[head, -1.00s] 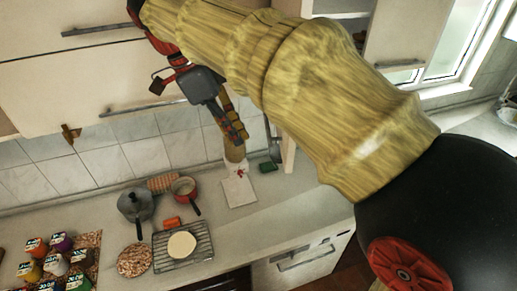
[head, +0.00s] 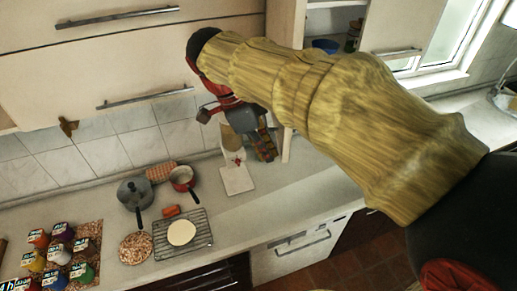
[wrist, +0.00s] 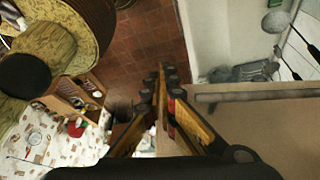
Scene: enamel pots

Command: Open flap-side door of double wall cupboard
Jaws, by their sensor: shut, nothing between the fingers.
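A wall cupboard with pale flap fronts (head: 60,60) hangs at the upper left of the head view, with an upper bar handle (head: 117,17) and a lower one (head: 145,97). Both fronts look closed. Right of it, partly behind my arm, an open cupboard space shows shelves and a blue bowl (head: 325,45). A pale door panel (head: 408,25) with a bar handle (head: 398,52) is beside it. I cannot tell which door is the flap-side one. My gripper (head: 262,147) is shut and empty, right of the lower flap handle and apart from it; it also shows in the wrist view (wrist: 162,85).
The counter below holds a grey pot (head: 134,191), a red pan (head: 183,179), a wire rack (head: 182,235), a white board (head: 237,181) and several coloured jars (head: 60,250). A pale panel (wrist: 270,130) lies close right of my fingers in the wrist view.

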